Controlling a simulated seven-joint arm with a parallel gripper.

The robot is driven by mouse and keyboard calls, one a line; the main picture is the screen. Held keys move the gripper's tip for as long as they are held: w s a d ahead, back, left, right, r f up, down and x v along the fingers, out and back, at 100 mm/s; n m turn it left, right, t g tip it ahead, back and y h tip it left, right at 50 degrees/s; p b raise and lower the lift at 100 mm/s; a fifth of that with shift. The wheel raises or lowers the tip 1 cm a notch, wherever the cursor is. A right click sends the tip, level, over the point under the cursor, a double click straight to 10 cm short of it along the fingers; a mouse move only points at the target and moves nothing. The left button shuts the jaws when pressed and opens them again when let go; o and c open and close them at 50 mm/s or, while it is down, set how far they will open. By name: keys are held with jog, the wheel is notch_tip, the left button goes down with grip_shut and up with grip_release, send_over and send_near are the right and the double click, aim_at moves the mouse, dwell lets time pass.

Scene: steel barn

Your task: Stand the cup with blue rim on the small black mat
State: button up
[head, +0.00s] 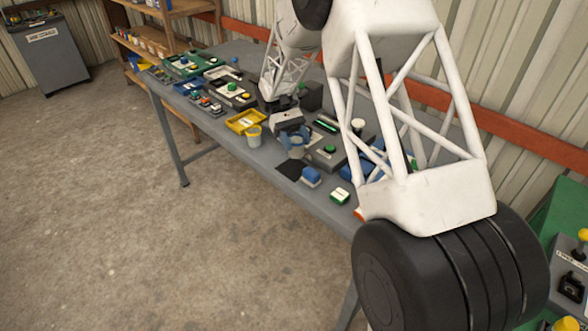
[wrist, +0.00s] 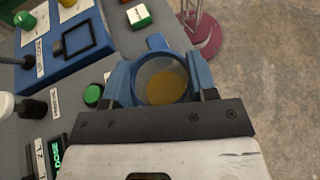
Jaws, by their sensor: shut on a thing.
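My gripper (head: 292,138) is shut on a cup (head: 296,152), which looks upright between the blue fingers. In the wrist view the gripper (wrist: 163,88) holds the cup (wrist: 166,80) by its sides; I look down into it and see an ochre inside. The rim looks bluish, though the blue fingers make its colour hard to judge. The small black mat (head: 288,170) lies near the front table edge, just below the cup in the head view. I cannot tell whether the cup touches it. The mat does not show clearly in the wrist view.
A yellow-rimmed cup (head: 254,134) stands left of my gripper, by a yellow tray (head: 240,122). A blue-and-white block (head: 310,177) lies right of the mat, and a green-and-white block (head: 340,195) further right. Devices with buttons (head: 328,156) stand behind.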

jog(key=n+t+h, duration=0.2)
jog(key=n+h, duration=0.1)
jog(key=shift+s+d+n+t+h, duration=0.3)
jog(key=shift+s+n+t, duration=0.05)
jog(key=shift+n+t, duration=0.05)
jog(key=n+t+h, duration=0.1)
jog(key=d+n+t+h, duration=0.1)
jog(key=n+t, duration=0.1)
jog(key=s+n+t+h, duration=0.1)
jog(key=n+t, duration=0.1)
jog(key=shift+s+d, duration=0.1)
jog(key=shift+d, duration=0.1)
notch_tip(320, 180, up, 3)
jog(key=n+t, duration=0.4)
jog(key=t, duration=0.1)
jog(key=n+t, duration=0.5)
jog(key=shift+a+t+y, duration=0.15)
jog(key=shift+t+y, duration=0.15)
jog(key=shift+w+a+r+n+t+y, duration=0.2)
jog(key=shift+a+r+n+t+y, duration=0.4)
jog(key=shift+n+t, duration=0.3)
jog(key=shift+w+a+r+n+t+y, duration=0.15)
jog(key=shift+a+r+n+t+y, duration=0.25)
jog(key=shift+a+n+t+y, duration=0.5)
jog(key=shift+d+f, duration=0.15)
jog(key=shift+d, duration=0.15)
jog(key=shift+f, duration=3)
